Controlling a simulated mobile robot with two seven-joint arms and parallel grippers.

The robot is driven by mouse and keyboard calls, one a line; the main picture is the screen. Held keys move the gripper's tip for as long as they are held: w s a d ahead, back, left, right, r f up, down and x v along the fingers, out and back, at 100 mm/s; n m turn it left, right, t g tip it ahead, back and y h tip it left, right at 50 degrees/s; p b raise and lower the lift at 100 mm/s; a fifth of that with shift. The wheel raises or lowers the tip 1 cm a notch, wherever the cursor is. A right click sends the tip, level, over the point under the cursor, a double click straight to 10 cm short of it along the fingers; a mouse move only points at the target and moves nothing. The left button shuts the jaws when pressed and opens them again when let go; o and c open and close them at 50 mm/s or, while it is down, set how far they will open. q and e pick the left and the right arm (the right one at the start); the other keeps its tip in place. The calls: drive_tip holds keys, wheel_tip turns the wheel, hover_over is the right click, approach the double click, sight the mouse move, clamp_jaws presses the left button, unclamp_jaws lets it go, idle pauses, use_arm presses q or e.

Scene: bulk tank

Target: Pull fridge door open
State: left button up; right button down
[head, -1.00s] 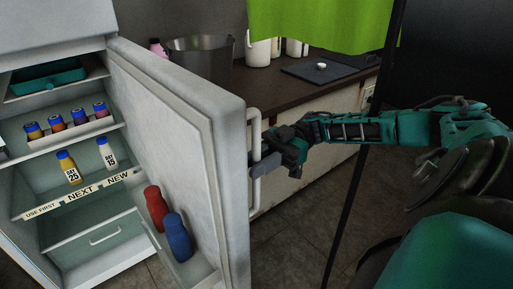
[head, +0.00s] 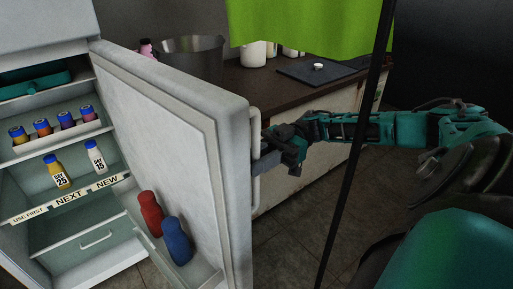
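The fridge door (head: 165,120) stands wide open, its inner face showing. A white vertical bar handle (head: 255,190) is on its outer side near the free edge. My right gripper (head: 262,155), at the end of the teal and black arm from the right, is at the handle's middle and appears shut around the bar. The fingertips are partly hidden by the handle and wrist. The open fridge compartment (head: 30,180) is at the left. My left gripper is not in view.
Red (head: 151,213) and blue (head: 177,240) bottles stand in the door's lower shelf. Several small bottles are on the fridge shelves. A counter (head: 290,93) with a metal pot (head: 190,55) stands behind the door. A thin black pole (head: 350,170) and green cloth (head: 305,22) are at the right.

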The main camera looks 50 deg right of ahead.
idle(0.3)
drive_tip(key=c, duration=1.1)
unclamp_jaws()
use_arm(q)
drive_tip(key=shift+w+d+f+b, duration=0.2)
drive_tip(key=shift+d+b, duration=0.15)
drive_tip(key=shift+b, duration=0.4)
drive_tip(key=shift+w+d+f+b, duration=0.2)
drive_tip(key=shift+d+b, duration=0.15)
drive_tip(key=shift+b, duration=0.35)
use_arm(e)
drive_tip(key=shift+s+d, duration=0.2)
drive_tip(key=shift+d, duration=3.05)
drive_tip(key=shift+s+d, duration=0.15)
drive_tip(key=shift+d, duration=3.05)
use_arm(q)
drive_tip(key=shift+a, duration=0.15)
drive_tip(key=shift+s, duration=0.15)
